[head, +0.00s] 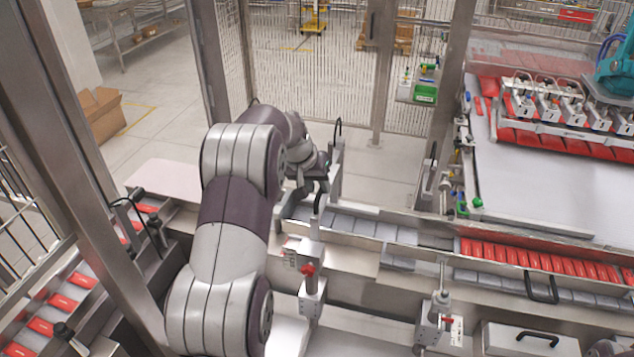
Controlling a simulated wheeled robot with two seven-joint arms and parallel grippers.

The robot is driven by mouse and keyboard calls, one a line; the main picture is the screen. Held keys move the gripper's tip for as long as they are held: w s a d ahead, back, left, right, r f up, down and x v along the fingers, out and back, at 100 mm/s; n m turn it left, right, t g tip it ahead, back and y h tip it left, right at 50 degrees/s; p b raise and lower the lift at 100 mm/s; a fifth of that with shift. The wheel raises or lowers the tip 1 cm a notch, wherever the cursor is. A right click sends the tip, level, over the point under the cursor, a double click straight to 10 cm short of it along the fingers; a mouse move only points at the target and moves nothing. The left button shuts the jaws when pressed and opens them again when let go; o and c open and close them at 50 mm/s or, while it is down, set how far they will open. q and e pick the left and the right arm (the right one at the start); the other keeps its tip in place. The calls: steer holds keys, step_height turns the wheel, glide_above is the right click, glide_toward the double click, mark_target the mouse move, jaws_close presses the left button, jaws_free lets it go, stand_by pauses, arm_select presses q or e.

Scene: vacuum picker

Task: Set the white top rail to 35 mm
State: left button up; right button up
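My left arm reaches in across the middle. Its gripper (312,188) is at the far side of the infeed conveyor, by an upright metal bracket (336,172). The fingers are small, dark and partly covered by the wrist, so I cannot tell whether they are open or touching anything. A pale rail (535,227) runs along the far side of the conveyor; I cannot tell for sure that it is the white top rail. My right gripper is not in view.
Red packs (530,259) lie in a row on the conveyor at right. A picker head with suction cups (560,105) hangs above the white table (540,180). A steel post (90,150) stands at left. A black handle (541,289) sticks out at right.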

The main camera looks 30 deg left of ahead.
mark_target(322, 200)
arm_select(q)
jaws_close()
steer(key=shift+w+d, duration=0.1)
steer(key=shift+d, duration=0.05)
step_height(322, 200, down, 3)
steer(key=b, duration=0.3)
steer(key=shift+f, duration=0.1)
steer(key=shift+o, duration=1.5)
jaws_free()
